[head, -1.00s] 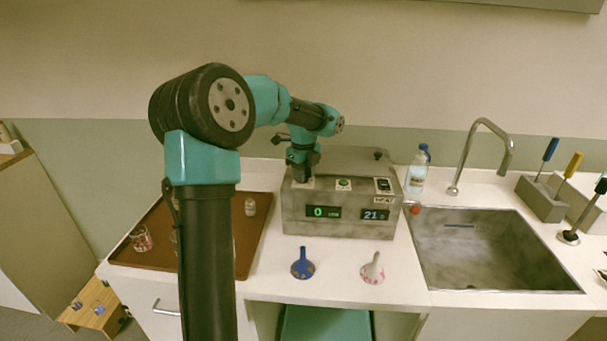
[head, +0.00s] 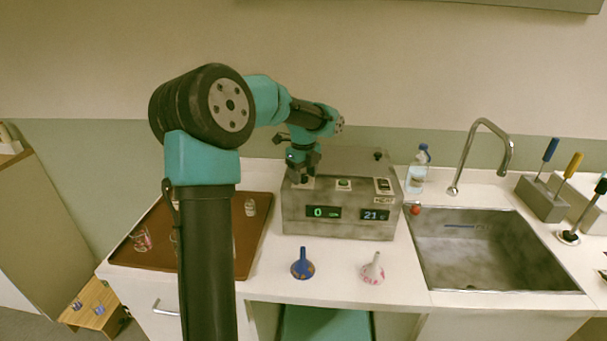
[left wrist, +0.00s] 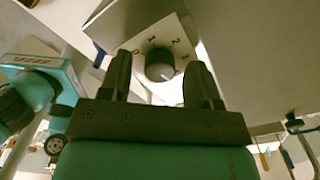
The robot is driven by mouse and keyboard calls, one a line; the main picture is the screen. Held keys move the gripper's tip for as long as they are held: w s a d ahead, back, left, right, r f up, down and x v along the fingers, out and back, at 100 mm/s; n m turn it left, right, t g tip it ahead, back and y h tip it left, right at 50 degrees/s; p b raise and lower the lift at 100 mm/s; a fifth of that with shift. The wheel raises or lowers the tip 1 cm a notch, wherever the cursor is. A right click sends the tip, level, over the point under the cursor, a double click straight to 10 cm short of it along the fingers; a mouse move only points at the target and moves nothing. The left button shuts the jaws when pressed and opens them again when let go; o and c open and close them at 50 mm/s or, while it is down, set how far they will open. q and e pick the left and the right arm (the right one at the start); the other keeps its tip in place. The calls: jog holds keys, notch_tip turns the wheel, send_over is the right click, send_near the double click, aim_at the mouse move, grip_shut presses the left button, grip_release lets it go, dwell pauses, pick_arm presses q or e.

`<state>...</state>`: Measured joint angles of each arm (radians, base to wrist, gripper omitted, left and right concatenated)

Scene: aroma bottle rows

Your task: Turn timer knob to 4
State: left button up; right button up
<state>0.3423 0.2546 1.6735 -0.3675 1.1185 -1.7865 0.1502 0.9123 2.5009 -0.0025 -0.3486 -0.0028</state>
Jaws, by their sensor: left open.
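The timer knob (left wrist: 159,65) is a dark round knob on a pale dial plate with numbers around it, 1 and 2 readable, in the left wrist view. My left gripper (left wrist: 161,80) is open, its two fingers on either side of the knob in that view; I cannot tell whether they touch it. In the head view my left gripper (head: 302,176) is over the left part of the grey machine (head: 340,222) and hides the knob. The machine's left green display (head: 323,212) reads 0 and its right blue display (head: 374,215) reads 21.
A brown tray (head: 255,235) with small glass vessels lies left of the machine. A bottle (head: 417,172) and a sink (head: 490,250) are to the right.

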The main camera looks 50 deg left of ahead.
aim_at(303, 176)
pick_arm(q)
notch_tip(303, 176, up, 17)
jog(key=shift+r, duration=0.2)
dwell(0.6)
dwell(0.4)
notch_tip(303, 176, down, 16)
jog(key=shift+r, duration=0.15)
dwell(0.6)
jog(key=shift+r, duration=0.1)
jog(key=shift+f, duration=1)
jog(key=n, duration=0.3)
jog(key=shift+n, duration=3.1)
